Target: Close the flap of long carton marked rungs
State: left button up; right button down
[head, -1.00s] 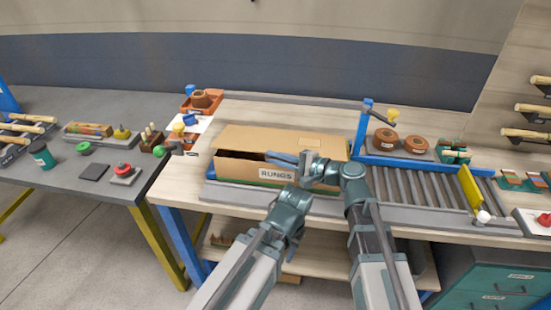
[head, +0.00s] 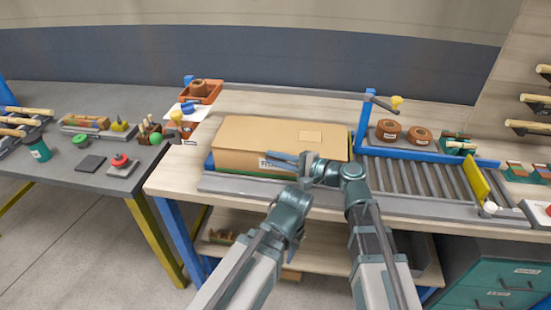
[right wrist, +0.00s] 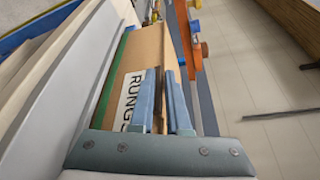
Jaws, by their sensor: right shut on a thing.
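In the right wrist view the label (right wrist: 131,95) reads RUNGS. The carton's flap (head: 255,132) lies nearly flat across the top, with no wide dark gap at the front. My right gripper (head: 272,158) is at the carton's front upper edge. In the right wrist view its fingers (right wrist: 163,80) are shut with a strip of brown flap between them.
A roller conveyor (head: 420,180) with a blue frame and a yellow plate (head: 475,180) is right of the carton. Brown round pieces (head: 388,130) sit behind it. An orange bin (head: 205,92) stands at the back left. Bench top behind the carton is clear.

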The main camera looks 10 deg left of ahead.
jog(key=c, duration=1)
grip_release()
jog(key=shift+f, duration=0.25)
jog(key=shift+d+r, duration=0.1)
jog(key=p+v, duration=0.2)
jog(key=v, duration=1.1)
jog(key=shift+s+d, duration=0.15)
jog(key=shift+d, duration=0.1)
